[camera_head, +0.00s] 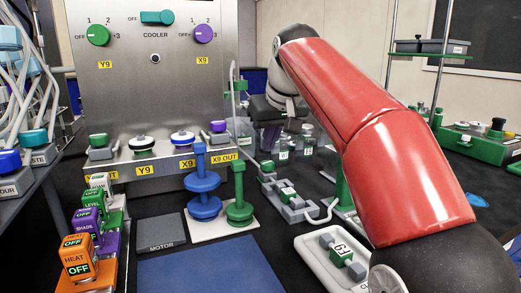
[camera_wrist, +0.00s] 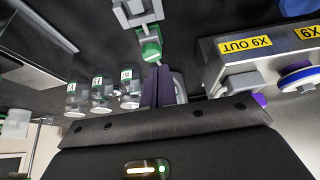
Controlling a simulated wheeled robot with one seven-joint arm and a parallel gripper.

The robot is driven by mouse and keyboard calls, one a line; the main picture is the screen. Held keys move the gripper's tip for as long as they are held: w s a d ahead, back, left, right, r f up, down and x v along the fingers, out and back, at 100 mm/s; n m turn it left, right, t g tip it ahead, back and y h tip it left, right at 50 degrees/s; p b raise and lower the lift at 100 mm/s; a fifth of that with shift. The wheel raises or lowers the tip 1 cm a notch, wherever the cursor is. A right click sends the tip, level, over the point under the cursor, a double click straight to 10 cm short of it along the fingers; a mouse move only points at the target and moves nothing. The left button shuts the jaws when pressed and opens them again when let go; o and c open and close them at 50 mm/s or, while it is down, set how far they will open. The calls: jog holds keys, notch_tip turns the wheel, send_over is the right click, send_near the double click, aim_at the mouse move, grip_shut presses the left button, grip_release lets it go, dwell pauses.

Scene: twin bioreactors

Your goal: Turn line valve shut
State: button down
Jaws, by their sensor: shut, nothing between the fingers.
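In the wrist view the green knob (camera_wrist: 151,50) shows just beyond my fingertips. My gripper (camera_head: 271,142) has dark purple fingers, points down and looks shut and empty. In the wrist view its fingers (camera_wrist: 157,72) are together, close to the knob; I cannot tell whether they touch it.
Small labelled bottles (camera_wrist: 103,92) stand beside my fingers. The steel panel's ledge with the X9 OUT label (camera_head: 224,157) is to the left. A blue post (camera_head: 201,183) and a green post (camera_head: 239,205) stand on a white plate. A white tray (camera_head: 312,252) lies in front.

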aim_at(267, 166)
jog(key=shift+w+d+f+b, duration=0.15)
jog(key=shift+d+f+b, duration=0.15)
jog(key=shift+f+b, duration=0.6)
jog(key=shift+w+d+f+b, duration=0.1)
jog(key=shift+d+f+b, duration=0.15)
jog(key=shift+f+b, duration=0.7)
jog(key=shift+w+d+f+b, duration=0.25)
jog(key=shift+f+b, duration=0.35)
jog(key=shift+f, duration=0.6)
jog(key=shift+w+a+p, duration=0.1)
jog(key=shift+w+p, duration=0.05)
jog(key=shift+p, duration=0.2)
